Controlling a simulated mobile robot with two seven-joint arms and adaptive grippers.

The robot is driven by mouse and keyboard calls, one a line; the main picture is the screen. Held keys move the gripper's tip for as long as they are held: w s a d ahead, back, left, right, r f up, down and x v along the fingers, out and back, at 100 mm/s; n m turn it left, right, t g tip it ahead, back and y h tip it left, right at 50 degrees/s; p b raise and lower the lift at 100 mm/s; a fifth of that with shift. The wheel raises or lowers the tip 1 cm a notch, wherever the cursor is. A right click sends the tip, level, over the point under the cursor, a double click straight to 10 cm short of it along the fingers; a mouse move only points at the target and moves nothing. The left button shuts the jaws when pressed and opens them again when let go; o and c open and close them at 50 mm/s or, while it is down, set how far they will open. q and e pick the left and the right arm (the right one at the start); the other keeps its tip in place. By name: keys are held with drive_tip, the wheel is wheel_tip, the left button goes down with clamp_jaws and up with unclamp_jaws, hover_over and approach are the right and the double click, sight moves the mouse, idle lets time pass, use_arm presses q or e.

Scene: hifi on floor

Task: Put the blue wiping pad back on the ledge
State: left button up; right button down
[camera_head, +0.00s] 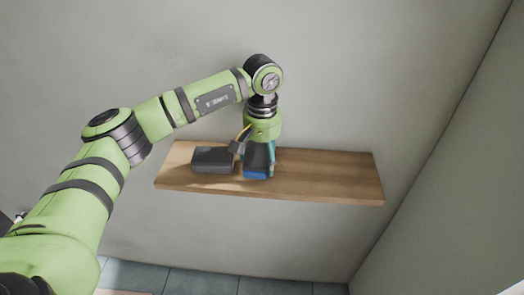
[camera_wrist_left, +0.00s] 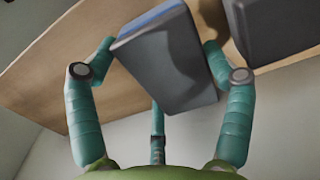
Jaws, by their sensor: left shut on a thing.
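The wiping pad (camera_head: 256,174) shows a dark grey block with a blue layer along its lower edge. It also shows in the left wrist view (camera_wrist_left: 168,62), with its blue edge facing the ledge. My left gripper (camera_head: 258,164) points down over the wooden ledge (camera_head: 325,176), its teal fingers shut on the pad from both sides. The pad is at the ledge's surface, left of its middle; I cannot tell whether it touches the wood. The fingers hide part of the pad in the head view. My right gripper is not in view.
A dark grey block (camera_head: 213,159) lies on the ledge just left of the pad, close to the gripper. The right half of the ledge is bare. A grey wall stands behind, and another wall (camera_head: 455,170) is on the right. A tiled floor (camera_head: 200,281) is below.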

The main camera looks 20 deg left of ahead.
sight(262, 155)
use_arm(q)
drive_tip(key=shift+f+b, duration=0.2)
drive_tip(key=shift+b, duration=0.1)
drive_tip(key=o, duration=1)
drive_tip(key=shift+o, duration=0.2)
drive_tip(key=shift+r, duration=0.1)
drive_tip(key=shift+r+p, duration=0.15)
drive_tip(key=shift+p, duration=0.15)
drive_tip(key=shift+d+r, duration=0.1)
drive_tip(key=shift+r, duration=0.15)
wheel_tip(262, 155, up, 12)
drive_tip(key=b, duration=0.3)
drive_tip(key=shift+f, duration=0.25)
